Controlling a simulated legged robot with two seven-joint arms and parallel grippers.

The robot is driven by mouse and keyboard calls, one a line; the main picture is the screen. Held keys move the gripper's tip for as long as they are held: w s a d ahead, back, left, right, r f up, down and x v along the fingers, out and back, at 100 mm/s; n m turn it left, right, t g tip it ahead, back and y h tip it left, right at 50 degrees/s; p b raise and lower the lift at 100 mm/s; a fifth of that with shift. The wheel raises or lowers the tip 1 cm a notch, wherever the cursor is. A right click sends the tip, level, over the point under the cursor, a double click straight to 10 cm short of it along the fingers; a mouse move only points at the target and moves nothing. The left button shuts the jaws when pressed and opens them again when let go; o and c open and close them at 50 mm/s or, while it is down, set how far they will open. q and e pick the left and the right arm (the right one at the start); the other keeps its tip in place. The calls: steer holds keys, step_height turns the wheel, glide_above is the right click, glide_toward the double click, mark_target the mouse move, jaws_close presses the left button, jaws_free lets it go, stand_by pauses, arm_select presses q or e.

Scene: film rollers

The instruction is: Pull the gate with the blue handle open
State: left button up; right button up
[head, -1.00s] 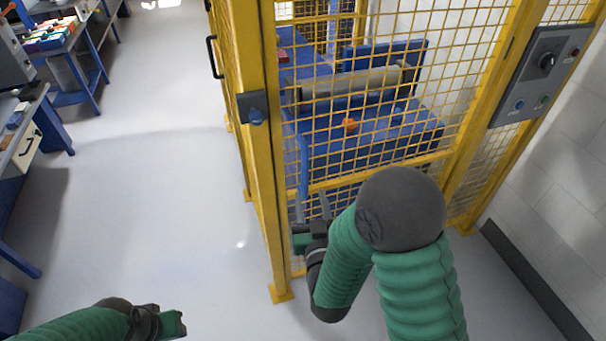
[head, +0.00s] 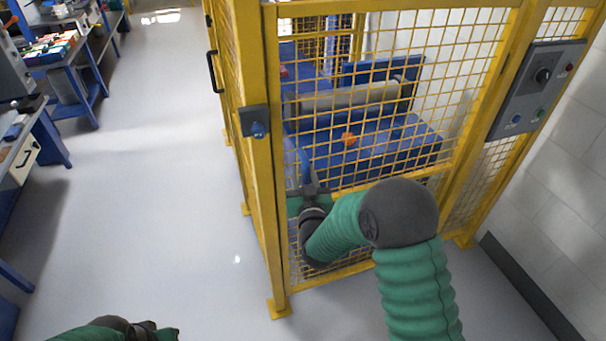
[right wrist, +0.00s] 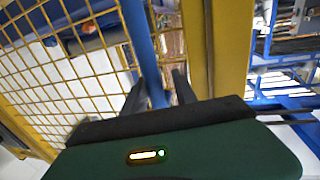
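The gate (head: 400,180) is a yellow mesh panel in a yellow frame, and it looks closed against the corner post. Its blue handle (head: 305,166) is an upright bar at the gate's left side. My right gripper (head: 311,190) is at the handle's lower part. In the right wrist view the blue handle (right wrist: 141,42) runs down between the two dark fingers (right wrist: 160,94), which stand apart with a gap beside the bar. Contact cannot be told. My left gripper (head: 165,331) is at the bottom edge, partly cut off, away from the gate.
A latch box (head: 254,121) sits on the corner post. A control panel (head: 537,88) is right of the gate. Inside stands a blue machine with a roller (head: 345,97). Workbenches (head: 75,65) stand at left; the floor between is clear.

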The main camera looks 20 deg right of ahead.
steer(key=shift+d+f, duration=0.1)
steer(key=shift+d, duration=0.45)
jaws_close()
steer(key=shift+a, duration=0.15)
stand_by(0.5)
